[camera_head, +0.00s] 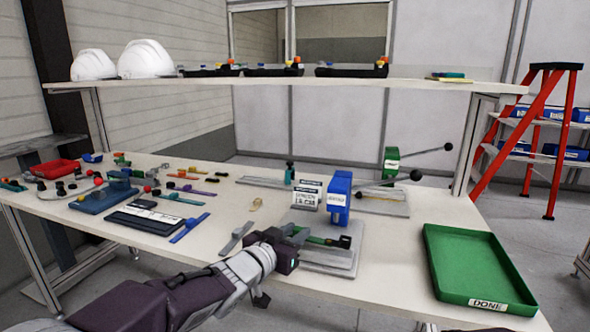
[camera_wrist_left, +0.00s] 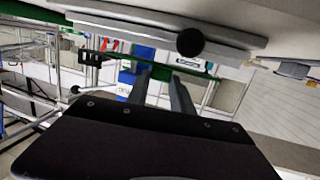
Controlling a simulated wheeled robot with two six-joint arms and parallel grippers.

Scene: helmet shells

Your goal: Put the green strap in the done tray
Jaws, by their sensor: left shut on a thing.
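My left gripper (camera_head: 300,236) is at the front middle of the table, just over a grey flat fixture plate (camera_head: 328,259). It is shut on the green strap (camera_head: 322,241), a thin green strip that sticks out to the right of the fingers and ends in a dark piece. In the left wrist view the green strap (camera_wrist_left: 198,66) runs across the tips of the two grey fingers (camera_wrist_left: 160,80). Whether the strap touches the plate is hard to tell. The green done tray (camera_head: 470,262) lies at the table's right front and looks empty. My right gripper is not in view.
A blue block press (camera_head: 339,197) and a white sign (camera_head: 307,195) stand just behind the gripper. A green press with a long lever (camera_head: 391,160) is behind them. Several coloured parts and a blue tray (camera_head: 104,199) cover the left side. A shelf (camera_head: 300,83) with helmets (camera_head: 147,60) spans the back.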

